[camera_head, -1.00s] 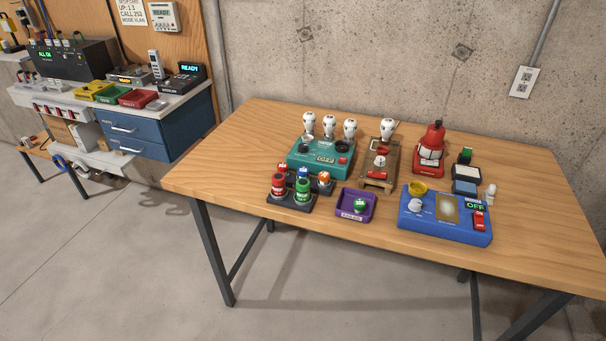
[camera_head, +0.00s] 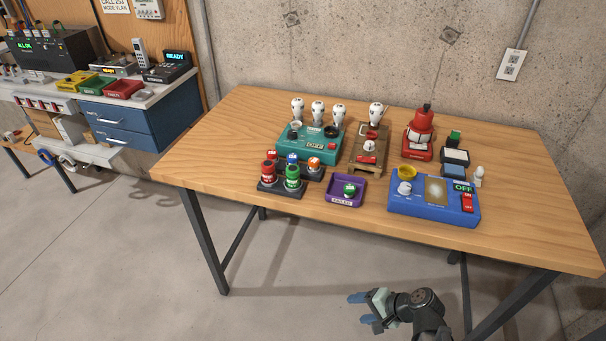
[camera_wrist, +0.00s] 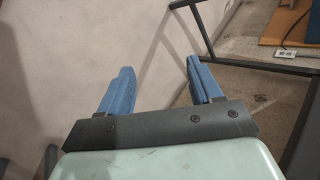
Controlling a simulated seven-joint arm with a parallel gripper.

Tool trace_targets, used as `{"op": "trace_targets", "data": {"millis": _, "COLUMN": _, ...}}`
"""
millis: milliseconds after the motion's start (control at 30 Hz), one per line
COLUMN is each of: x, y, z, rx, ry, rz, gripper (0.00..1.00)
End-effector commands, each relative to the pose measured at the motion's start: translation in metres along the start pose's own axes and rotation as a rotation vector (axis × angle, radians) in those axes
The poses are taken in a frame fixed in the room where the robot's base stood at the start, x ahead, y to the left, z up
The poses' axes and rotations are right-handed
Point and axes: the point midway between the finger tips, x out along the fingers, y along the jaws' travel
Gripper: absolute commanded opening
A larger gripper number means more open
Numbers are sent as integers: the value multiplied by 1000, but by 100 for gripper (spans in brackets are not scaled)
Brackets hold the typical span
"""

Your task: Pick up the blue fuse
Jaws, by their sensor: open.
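A small blue-topped piece (camera_head: 292,158), which looks like the blue fuse, stands in the back of a dark rack (camera_head: 268,187) on the wooden table.
A purple tray (camera_head: 331,199) holding a green piece sits right of the rack. A teal device (camera_head: 296,150) stands behind it, and a blue panel box (camera_head: 410,209) is further right. The wooden table's (camera_head: 225,160) left end is clear. Its front edge lies between my gripper and the rack.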

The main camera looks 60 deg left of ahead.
Motion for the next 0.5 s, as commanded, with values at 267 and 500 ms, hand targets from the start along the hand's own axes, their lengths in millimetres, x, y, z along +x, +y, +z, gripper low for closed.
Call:
{"op": "trace_targets", "data": {"millis": 267, "x": 3, "y": -138, "z": 25, "rx": -72, "ry": -33, "rz": -172, "gripper": 64}}
{"op": "trace_targets", "data": {"millis": 500, "x": -23, "y": -233, "z": 14, "rx": -59, "ry": -15, "rz": -286, "gripper": 64}}
